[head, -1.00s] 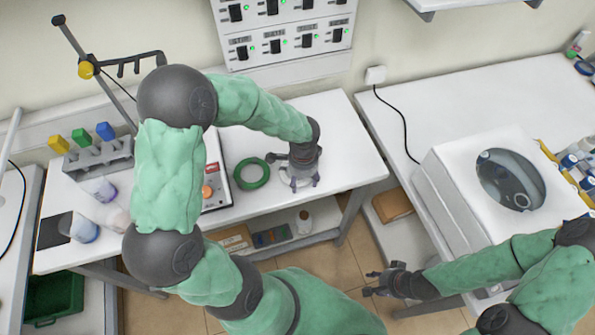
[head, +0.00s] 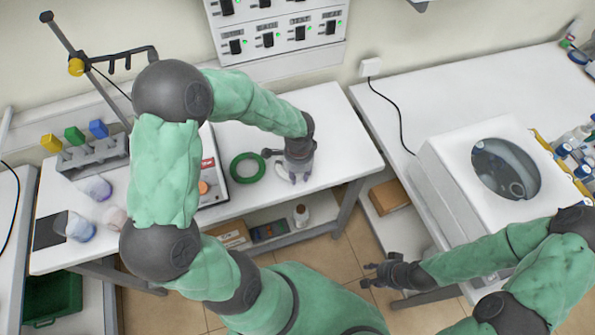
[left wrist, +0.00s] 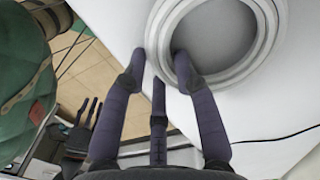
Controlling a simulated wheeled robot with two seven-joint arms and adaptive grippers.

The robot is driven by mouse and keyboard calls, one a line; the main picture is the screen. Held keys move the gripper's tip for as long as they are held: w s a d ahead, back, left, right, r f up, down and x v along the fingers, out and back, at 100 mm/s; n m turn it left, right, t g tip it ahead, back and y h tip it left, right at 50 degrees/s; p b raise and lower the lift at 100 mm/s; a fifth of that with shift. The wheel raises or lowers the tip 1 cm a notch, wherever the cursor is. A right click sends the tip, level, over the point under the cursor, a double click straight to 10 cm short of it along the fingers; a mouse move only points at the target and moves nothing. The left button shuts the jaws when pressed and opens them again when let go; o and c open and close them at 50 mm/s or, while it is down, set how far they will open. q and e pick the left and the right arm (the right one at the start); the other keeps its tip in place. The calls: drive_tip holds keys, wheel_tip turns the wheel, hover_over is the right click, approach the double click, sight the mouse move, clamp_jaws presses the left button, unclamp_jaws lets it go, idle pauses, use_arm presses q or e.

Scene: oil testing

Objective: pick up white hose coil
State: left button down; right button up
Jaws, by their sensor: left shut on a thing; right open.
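The white hose coil (left wrist: 235,76) is a flat ring of several turns in the left wrist view, lying at or very near the white tabletop. My left gripper (left wrist: 160,62) is shut on the coil's near-left side, with one finger at its inner side and another outside. In the head view my left gripper (head: 292,177) points down over the right part of the left table, and mostly hides the coil. Whether the coil is clear of the table cannot be told. My right gripper (head: 372,275) is open and empty, low in front of the gap between the tables.
A green hose coil (head: 248,167) lies just left of my left gripper. A device with an orange knob (head: 204,187) stands further left. A white machine with a round window (head: 506,168) is on the right table (head: 440,85). The left table's right end is clear.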

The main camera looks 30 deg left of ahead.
use_arm(q)
drive_tip(key=shift+r, duration=0.45)
wheel_tip(320, 180, up, 3)
drive_tip(key=shift+s+f+p, duration=0.15)
drive_tip(key=shift+f+p, duration=0.05)
drive_tip(key=shift+p, duration=0.3)
drive_tip(key=s+d+r+p, duration=0.2)
drive_tip(key=s+d+r, duration=0.4)
drive_tip(key=s+r, duration=0.3)
drive_tip(key=s, duration=0.3)
drive_tip(key=shift+s, duration=0.2)
